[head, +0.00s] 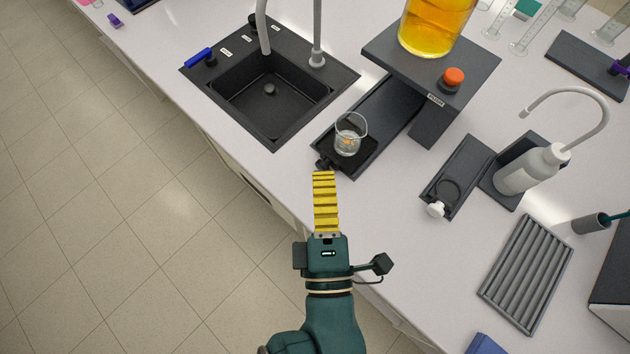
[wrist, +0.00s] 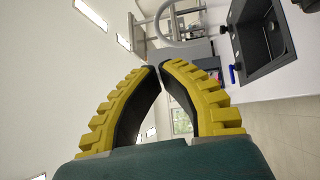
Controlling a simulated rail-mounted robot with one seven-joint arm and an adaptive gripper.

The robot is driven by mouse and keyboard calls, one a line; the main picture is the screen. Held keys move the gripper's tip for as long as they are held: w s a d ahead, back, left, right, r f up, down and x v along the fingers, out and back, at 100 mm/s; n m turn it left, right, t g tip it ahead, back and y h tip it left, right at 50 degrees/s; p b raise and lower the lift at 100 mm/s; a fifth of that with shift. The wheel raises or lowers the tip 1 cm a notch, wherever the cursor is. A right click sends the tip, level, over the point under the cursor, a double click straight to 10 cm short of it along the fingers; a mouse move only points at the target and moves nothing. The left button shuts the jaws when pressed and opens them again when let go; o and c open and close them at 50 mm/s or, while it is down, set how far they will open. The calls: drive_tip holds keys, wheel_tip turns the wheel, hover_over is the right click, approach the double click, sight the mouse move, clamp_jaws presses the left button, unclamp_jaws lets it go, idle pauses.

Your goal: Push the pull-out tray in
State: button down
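The pull-out tray (head: 376,140) is a long dark tray sticking out toward the front edge of the bench from under a raised dark platform (head: 378,47). A small dark knob (head: 323,163) sits at the tray's front. My gripper (head: 323,174), with yellow ribbed fingers, is just in front of the knob; I cannot tell whether it touches. In the wrist view my gripper (wrist: 158,67) has its fingertips together with nothing between them. The tray is not clearly visible there.
A black sink (head: 268,90) with taps lies left of the tray. To the right are a small dark holder (head: 458,178), a white wash bottle (head: 530,170) and a grey ribbed rack (head: 527,273).

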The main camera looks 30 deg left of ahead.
drive_tip(key=s+a+f+g+b, duration=0.15)
drive_tip(key=f+b, duration=0.35)
drive_tip(key=f, duration=0.5)
drive_tip(key=s+f+g+b, duration=0.1)
drive_tip(key=s+f+b, duration=0.25)
drive_tip(key=f, duration=0.65)
drive_tip(key=x, duration=0.7)
drive_tip(key=p+x, duration=0.1)
drive_tip(key=x, duration=0.3)
drive_tip(key=shift+w+d+r, duration=0.25)
drive_tip(key=shift+d+r, duration=0.05)
drive_tip(key=shift+r, duration=0.05)
drive_tip(key=w, duration=0.2)
drive_tip(key=w+d+b, duration=0.1)
drive_tip(key=shift+w+f+m, duration=0.25)
drive_tip(key=shift+f+m, duration=0.05)
drive_tip(key=shift+w, duration=0.15)
